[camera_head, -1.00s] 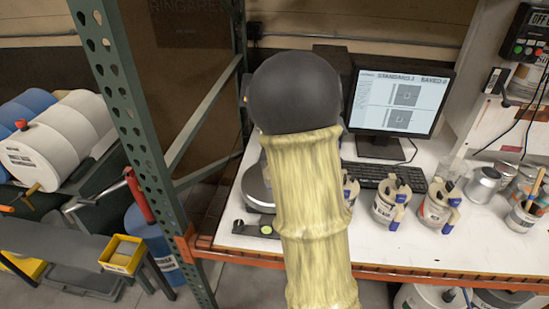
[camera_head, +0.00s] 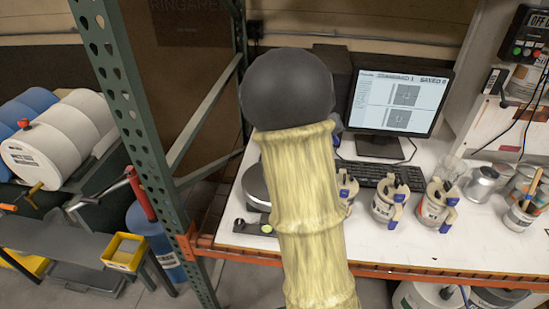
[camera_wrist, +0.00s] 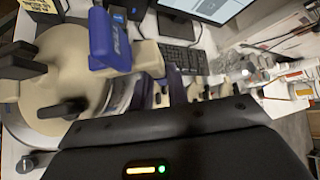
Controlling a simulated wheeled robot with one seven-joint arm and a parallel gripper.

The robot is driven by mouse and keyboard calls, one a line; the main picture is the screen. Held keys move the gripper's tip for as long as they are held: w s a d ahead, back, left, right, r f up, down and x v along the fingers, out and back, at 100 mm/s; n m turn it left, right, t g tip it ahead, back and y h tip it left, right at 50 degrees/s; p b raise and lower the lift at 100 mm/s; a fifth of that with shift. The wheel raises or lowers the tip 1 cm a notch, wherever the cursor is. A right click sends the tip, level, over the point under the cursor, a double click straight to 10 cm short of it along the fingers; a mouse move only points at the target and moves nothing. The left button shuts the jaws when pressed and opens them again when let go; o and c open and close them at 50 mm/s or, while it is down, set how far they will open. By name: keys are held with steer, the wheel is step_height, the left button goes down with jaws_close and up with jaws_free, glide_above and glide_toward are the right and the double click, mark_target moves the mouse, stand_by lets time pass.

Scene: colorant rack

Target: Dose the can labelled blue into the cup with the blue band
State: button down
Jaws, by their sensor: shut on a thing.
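A large can with a beige lid (camera_wrist: 65,65), a black knob and a blue lever (camera_wrist: 110,42) fills the left of the wrist view. Lettering on the lever is too small to read surely. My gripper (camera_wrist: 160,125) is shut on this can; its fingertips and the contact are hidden. In the head view my yellow-sleeved arm hides gripper and can. Several similar cans with blue levers stand on the bench, including a middle one (camera_head: 388,206) and a right one (camera_head: 435,208). I cannot make out the cup with the blue band.
A monitor (camera_head: 402,98) and keyboard (camera_head: 377,175) are at the back. Metal tins (camera_head: 483,184) and a brush pot (camera_head: 520,216) crowd the right. A green rack post (camera_head: 140,130) rises left of the bench.

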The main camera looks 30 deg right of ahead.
steer(key=shift+r, duration=0.2)
steer(key=shift+w+a+r+p, duration=0.15)
steer(key=shift+w+a+p, duration=0.05)
steer(key=shift+a+p, duration=0.15)
steer(key=shift+s+r, duration=0.1)
steer(key=shift+r, duration=0.1)
steer(key=shift+a+p, duration=0.15)
steer(key=shift+p, duration=0.15)
steer(key=shift+d+r, duration=0.2)
steer(key=shift+r, duration=0.05)
steer(key=shift+a, duration=0.1)
steer(key=shift+a+r+h+p, duration=0.15)
steer(key=shift+h+p, duration=0.15)
steer(key=shift+p, duration=0.1)
steer(key=shift+w, duration=0.3)
stand_by(0.7)
